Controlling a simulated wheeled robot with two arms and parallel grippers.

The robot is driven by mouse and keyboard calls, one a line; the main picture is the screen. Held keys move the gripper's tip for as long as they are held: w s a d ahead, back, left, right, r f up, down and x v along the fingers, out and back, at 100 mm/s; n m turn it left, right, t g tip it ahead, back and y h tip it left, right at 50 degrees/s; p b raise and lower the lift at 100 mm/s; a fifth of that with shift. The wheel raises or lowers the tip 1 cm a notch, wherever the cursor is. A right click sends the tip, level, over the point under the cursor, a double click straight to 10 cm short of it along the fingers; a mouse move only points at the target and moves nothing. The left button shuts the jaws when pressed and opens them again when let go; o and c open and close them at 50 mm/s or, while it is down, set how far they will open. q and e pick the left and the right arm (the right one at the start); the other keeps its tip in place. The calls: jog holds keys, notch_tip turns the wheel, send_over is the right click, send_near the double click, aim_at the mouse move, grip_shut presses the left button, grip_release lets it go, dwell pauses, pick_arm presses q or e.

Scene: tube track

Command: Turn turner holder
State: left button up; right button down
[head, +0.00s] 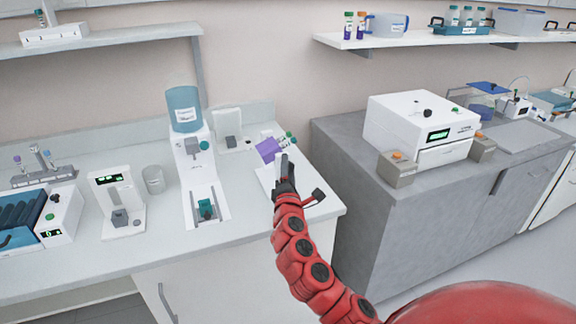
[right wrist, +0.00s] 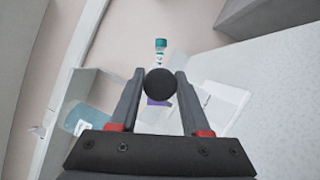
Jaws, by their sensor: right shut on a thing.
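The turner (head: 268,176) stands at the front right of the left bench. Its purple holder (head: 268,150) is tilted and carries a tube with a green cap (head: 286,140). My right gripper (head: 288,170) is at the turner, just right of the holder. In the right wrist view a round dark knob (right wrist: 160,85) sits between the fingertips, and the gripper is shut on it. Behind the knob, a bit of the purple holder (right wrist: 157,102) and the teal-capped tube (right wrist: 160,50) show. The gripper and arm hide part of the turner. My left gripper is not in view.
A white dispenser with a blue bottle (head: 186,108) stands left of the turner. A glass beaker (head: 153,180) and a scale-like device (head: 118,200) stand farther left. A gap separates this bench from the grey counter (head: 345,160), which bears a white machine (head: 420,125).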

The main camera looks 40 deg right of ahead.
jog(key=shift+m+g+y+p, duration=0.2)
jog(key=shift+m+g+p, duration=0.3)
jog(key=shift+m, duration=0.7)
jog(key=shift+m+g+y+p, duration=0.25)
jog(key=shift+m+p, duration=0.45)
jog(key=shift+m, duration=0.5)
jog(key=shift+d+m+g+y+p, duration=0.1)
jog(key=shift+m+g+y+p, duration=0.35)
jog(key=shift+m, duration=0.45)
jog(key=shift+m+g+y+p, duration=0.1)
jog(key=shift+m+g+p, duration=0.1)
jog(key=shift+m+p, duration=0.5)
jog(key=shift+m+y+p, duration=0.3)
jog(key=shift+m+y, duration=0.4)
jog(key=shift+m, duration=1)
jog(key=shift+m+y, duration=0.6)
jog(key=shift+m, duration=0.2)
jog(key=shift+f+m+g+y, duration=0.1)
jog(key=shift+m+g+y, duration=0.2)
jog(key=shift+m, duration=0.2)
jog(key=shift+c, duration=1.9)
grip_release()
